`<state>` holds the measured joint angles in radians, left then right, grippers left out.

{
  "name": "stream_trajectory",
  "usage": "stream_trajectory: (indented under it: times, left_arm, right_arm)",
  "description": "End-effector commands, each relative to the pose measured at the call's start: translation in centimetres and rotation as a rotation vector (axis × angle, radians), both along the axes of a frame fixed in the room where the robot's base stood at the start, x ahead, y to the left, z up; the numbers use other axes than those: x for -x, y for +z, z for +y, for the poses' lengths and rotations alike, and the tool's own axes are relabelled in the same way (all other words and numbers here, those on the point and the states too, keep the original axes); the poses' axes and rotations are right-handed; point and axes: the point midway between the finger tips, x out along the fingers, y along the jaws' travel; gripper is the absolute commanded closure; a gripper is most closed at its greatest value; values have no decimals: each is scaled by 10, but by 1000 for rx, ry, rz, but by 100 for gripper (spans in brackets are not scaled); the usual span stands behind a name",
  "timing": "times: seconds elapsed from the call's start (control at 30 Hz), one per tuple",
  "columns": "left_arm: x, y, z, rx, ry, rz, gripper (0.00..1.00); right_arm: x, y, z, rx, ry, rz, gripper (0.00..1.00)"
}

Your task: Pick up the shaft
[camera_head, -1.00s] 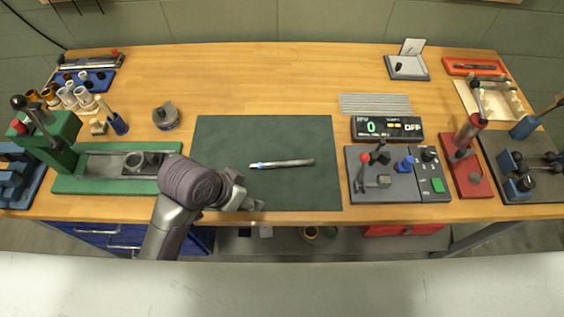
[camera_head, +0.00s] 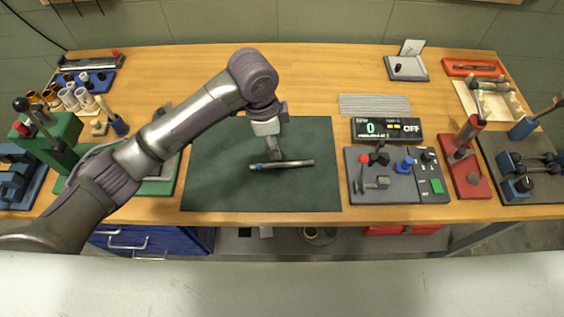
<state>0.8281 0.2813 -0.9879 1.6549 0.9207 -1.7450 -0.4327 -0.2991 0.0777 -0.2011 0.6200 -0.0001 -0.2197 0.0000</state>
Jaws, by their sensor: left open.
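The shaft (camera_head: 296,163) is a thin silver rod with a blue mark near its left end. It lies roughly left to right on the dark green mat (camera_head: 225,185) in the middle of the bench. My left gripper (camera_head: 273,156) points down over the left half of the shaft, with its fingers close to it or around it. The gripper is open; whether it touches the shaft cannot be told. The fingers hide a little of the shaft. My right gripper is not in view.
Right of the mat stand a grey fixture (camera_head: 383,189) with red and blue knobs, a display box (camera_head: 387,129) and a red press (camera_head: 466,175). A green press (camera_head: 62,140) stands at the left, partly behind my left arm. The mat's right part is clear.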

Motion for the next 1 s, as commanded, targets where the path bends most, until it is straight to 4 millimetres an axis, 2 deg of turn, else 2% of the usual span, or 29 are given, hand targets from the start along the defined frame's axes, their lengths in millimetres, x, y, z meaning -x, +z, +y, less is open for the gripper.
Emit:
stream_trajectory:
  times: [0.1,0.37,0.5,0.63,0.93,1.0]
  left_arm:
    - [0,-19,-4,1,0,2,54]
    - [1,-38,-7,1,0,1,54]
    - [3,-58,-12,0,1,2,54]
    - [2,-75,-15,1,0,-1,54]
    - [1,-83,-15,1,-1,-3,54]
    - [1,-83,-15,1,-1,-3,64]
  right_arm:
    - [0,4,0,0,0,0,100]
    - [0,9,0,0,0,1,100]
    - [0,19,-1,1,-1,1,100]
    - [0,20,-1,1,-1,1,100]
    - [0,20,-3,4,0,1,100]
    - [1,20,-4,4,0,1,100]
